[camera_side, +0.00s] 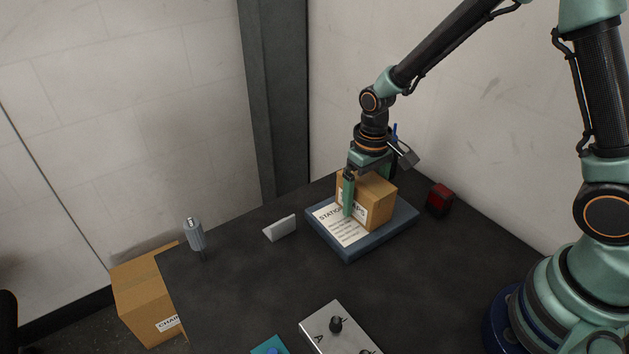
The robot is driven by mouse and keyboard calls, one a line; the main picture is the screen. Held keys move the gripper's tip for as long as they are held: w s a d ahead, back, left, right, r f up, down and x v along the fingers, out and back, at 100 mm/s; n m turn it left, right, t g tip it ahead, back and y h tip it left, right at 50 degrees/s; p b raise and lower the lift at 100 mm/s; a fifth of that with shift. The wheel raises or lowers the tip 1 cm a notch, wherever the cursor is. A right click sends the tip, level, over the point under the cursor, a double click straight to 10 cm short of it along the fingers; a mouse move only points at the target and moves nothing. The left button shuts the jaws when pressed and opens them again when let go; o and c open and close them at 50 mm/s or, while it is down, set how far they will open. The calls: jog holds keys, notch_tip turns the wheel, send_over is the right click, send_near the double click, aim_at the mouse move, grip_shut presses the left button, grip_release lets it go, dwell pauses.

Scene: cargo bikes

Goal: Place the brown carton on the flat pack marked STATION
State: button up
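The brown carton (380,207) is upright over the flat pack (347,252), a low blue-grey slab. A white sheet (342,231) on the pack's left part reads STATION. The carton covers part of the pack and seems to rest on it, though a small gap below cannot be ruled out. My gripper (368,196) points down around the carton. One green finger stands in front of the carton's left face, over its white label. The other finger is mostly hidden behind the carton. Whether the fingers press on it cannot be told.
A dark red block (439,199) stands just right of the pack. A small white plate (280,228) and a grey cylinder (194,234) stand to the left. A larger carton (142,290) is beyond the table's left edge. A panel with knobs (318,322) lies in front.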

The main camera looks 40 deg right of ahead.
jog(key=shift+r, duration=0.1)
notch_tip(320, 180, up, 12)
jog(key=shift+r, duration=0.1)
jog(key=s+d+r+t, duration=0.4)
jog(key=s+r+t, duration=0.1)
jog(key=s+r, duration=0.3)
jog(key=shift+s+d+t, duration=0.25)
jog(key=shift+s+t, duration=0.05)
jog(key=shift+s, duration=0.45)
